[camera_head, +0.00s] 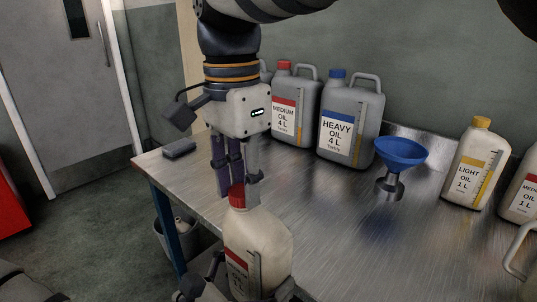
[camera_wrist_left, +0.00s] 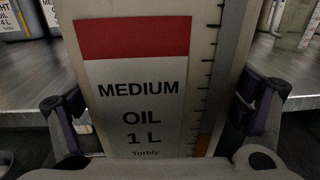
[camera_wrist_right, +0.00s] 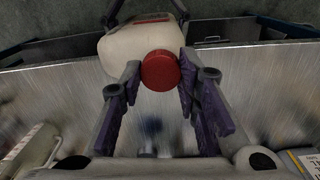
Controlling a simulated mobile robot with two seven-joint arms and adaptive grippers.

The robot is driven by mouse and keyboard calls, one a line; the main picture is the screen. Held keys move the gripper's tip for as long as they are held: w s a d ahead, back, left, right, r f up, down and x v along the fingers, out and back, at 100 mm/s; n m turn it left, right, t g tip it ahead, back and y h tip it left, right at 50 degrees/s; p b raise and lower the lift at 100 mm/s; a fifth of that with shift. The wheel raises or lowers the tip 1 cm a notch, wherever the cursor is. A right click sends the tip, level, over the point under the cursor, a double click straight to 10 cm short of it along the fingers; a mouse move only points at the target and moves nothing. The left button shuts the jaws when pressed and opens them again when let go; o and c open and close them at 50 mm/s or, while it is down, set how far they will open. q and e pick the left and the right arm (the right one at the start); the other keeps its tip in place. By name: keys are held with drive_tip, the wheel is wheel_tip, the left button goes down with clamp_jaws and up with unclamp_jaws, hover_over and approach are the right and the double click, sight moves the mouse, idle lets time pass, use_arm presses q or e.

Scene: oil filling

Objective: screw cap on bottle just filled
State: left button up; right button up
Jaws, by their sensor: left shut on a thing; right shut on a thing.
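The bottle (camera_head: 258,240) is pale, with a red-banded label reading MEDIUM OIL 1 L in the left wrist view (camera_wrist_left: 142,90). It stands in front of the near table edge, its lower part cut off by the frame. My left gripper (camera_head: 238,287) is shut around its body, with a finger on each side. The red cap (camera_head: 237,197) is at the top of the bottle's neck. My right gripper (camera_head: 238,180) comes from above and is shut on the cap, which shows between its fingers in the right wrist view (camera_wrist_right: 160,71). The thread is hidden.
On the metal table (camera_head: 310,225) stand a MEDIUM OIL 4 L jug (camera_head: 291,95), a HEAVY OIL 4 L jug (camera_head: 352,110), a blue funnel (camera_head: 401,153) and a LIGHT OIL bottle (camera_head: 480,155). A dark block (camera_head: 179,149) lies at the left corner. The table's middle is clear.

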drive_tip(key=m, duration=0.7)
drive_tip(key=shift+m, duration=0.3)
drive_tip(key=m, duration=0.3)
drive_tip(key=shift+m, duration=0.3)
drive_tip(key=m, duration=0.5)
drive_tip(key=o, duration=0.7)
drive_tip(key=shift+r, duration=2.35)
